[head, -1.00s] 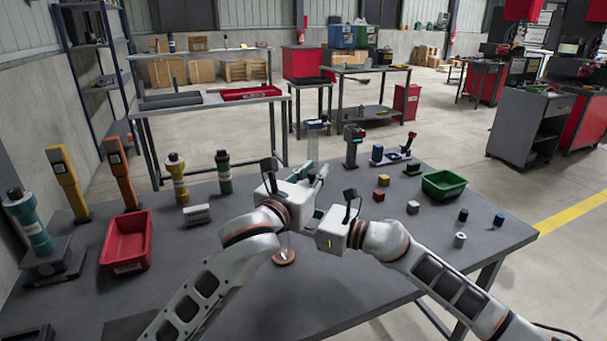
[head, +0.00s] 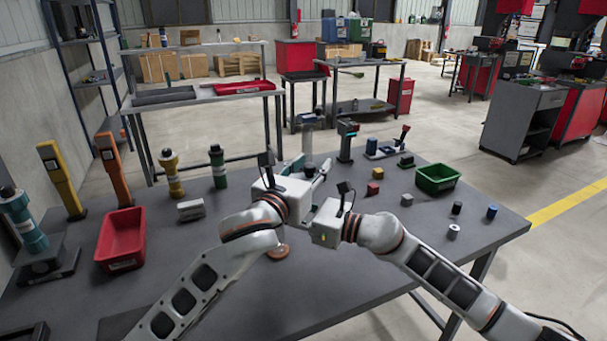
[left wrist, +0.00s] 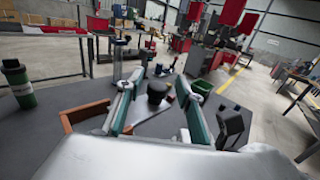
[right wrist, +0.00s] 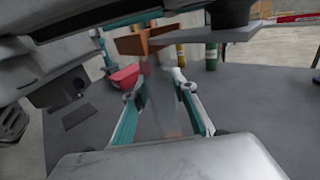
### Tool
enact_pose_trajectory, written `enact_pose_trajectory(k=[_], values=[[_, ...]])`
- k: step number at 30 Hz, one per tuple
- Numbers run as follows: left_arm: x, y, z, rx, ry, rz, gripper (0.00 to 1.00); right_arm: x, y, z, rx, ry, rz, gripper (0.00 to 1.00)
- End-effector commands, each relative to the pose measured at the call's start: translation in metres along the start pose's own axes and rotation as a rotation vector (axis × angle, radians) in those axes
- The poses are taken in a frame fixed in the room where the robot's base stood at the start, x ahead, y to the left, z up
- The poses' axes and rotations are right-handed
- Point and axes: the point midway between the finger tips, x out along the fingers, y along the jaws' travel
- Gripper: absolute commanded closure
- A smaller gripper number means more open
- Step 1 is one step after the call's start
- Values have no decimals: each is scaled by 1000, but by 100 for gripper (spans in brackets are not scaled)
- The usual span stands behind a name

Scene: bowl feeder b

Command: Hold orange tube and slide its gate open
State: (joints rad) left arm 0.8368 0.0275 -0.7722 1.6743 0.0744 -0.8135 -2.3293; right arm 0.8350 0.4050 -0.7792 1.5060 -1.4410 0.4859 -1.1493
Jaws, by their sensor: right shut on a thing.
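The orange tube looks like a clear tube (right wrist: 168,115) with an orange part (right wrist: 150,40) at its top, seen in the right wrist view. In the head view my arms hide most of it; a round orange-brown base (head: 279,250) shows on the table. My right gripper (right wrist: 158,82) is shut on the clear tube. In the left wrist view an orange bracket (left wrist: 82,115) and a pale plate with a black knob (left wrist: 157,92) lie close by. My left gripper (left wrist: 168,75) is open, a finger on either side of the knob. Finger contact with it cannot be told.
A red bin (head: 122,238) and upright orange (head: 112,170) and yellow (head: 62,180) posts stand at left. A green bin (head: 437,178) and several small blocks and cylinders are at right. Another clear tube (head: 307,138) stands behind. The front table is clear.

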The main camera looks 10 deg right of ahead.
Motion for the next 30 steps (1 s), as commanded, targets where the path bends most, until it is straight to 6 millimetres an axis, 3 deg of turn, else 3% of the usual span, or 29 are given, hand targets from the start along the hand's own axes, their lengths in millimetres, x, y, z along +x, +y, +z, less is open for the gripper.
enact_pose_trajectory(k=[18,24,30], values=[[-100,0,0,1,0,-2,63,0,-1,0,-1,0,-2,100],[-115,0,0,0,0,-2,63,0,-1,0,-1,0,-2,100],[-117,-1,0,-1,0,-2,63,0,-1,0,-1,0,-2,100]])
